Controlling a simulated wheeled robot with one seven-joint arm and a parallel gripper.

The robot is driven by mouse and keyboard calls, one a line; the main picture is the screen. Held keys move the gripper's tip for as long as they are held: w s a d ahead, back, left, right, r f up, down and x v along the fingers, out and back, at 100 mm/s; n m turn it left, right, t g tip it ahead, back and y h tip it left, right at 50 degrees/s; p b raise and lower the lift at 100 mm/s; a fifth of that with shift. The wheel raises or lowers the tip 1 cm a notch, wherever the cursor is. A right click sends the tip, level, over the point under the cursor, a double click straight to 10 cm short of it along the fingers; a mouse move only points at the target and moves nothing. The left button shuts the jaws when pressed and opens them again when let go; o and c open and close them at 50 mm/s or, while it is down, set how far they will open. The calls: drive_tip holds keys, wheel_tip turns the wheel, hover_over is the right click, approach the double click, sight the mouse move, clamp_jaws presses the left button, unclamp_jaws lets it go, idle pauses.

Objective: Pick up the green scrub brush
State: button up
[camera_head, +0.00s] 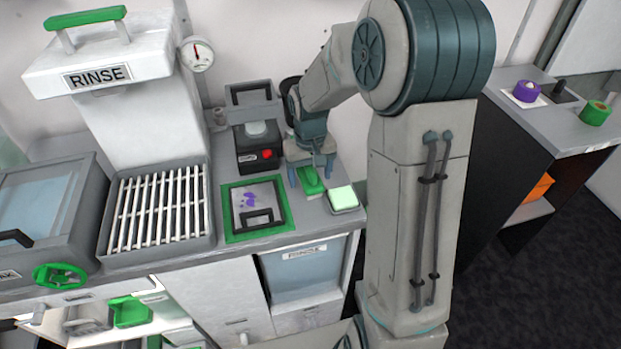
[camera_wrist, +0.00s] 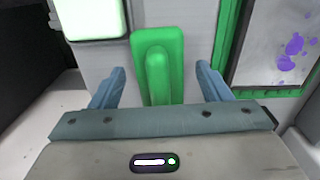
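The green scrub brush (camera_head: 311,181) lies on the grey counter, to the right of the green-framed panel. In the wrist view the brush (camera_wrist: 158,62) shows as a green block with a raised handle, between and beyond the fingers. My gripper (camera_head: 308,174) is above the brush, pointing down at it. In the wrist view my gripper (camera_wrist: 160,85) has its two blue fingers spread wide, one on each side of the brush, with gaps on both sides. The brush's near end is hidden behind the gripper body.
A pale green pad in a tray (camera_head: 343,198) sits close to the brush. The green-framed panel (camera_head: 258,208) with purple stains and a black handle lies on the other side. A black device with a red button (camera_head: 258,148) stands behind. The slatted rinse rack (camera_head: 160,205) is at left.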

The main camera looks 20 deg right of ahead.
sight(310, 167)
drive_tip(key=c, duration=1)
drive_tip(key=shift+r, duration=0.1)
drive_tip(key=shift+r, duration=0.5)
wheel_tip(310, 167, up, 3)
drive_tip(key=shift+f, duration=0.1)
drive_tip(key=s+d+r, duration=0.2)
drive_tip(key=d, duration=0.1)
drive_tip(key=s+d+r, duration=0.2)
drive_tip(key=s, duration=0.1)
drive_tip(key=s+d+r, duration=0.2)
drive_tip(key=d+r, duration=0.1)
drive_tip(key=shift+s+d+b, duration=0.35)
drive_tip(key=shift+o, duration=0.5)
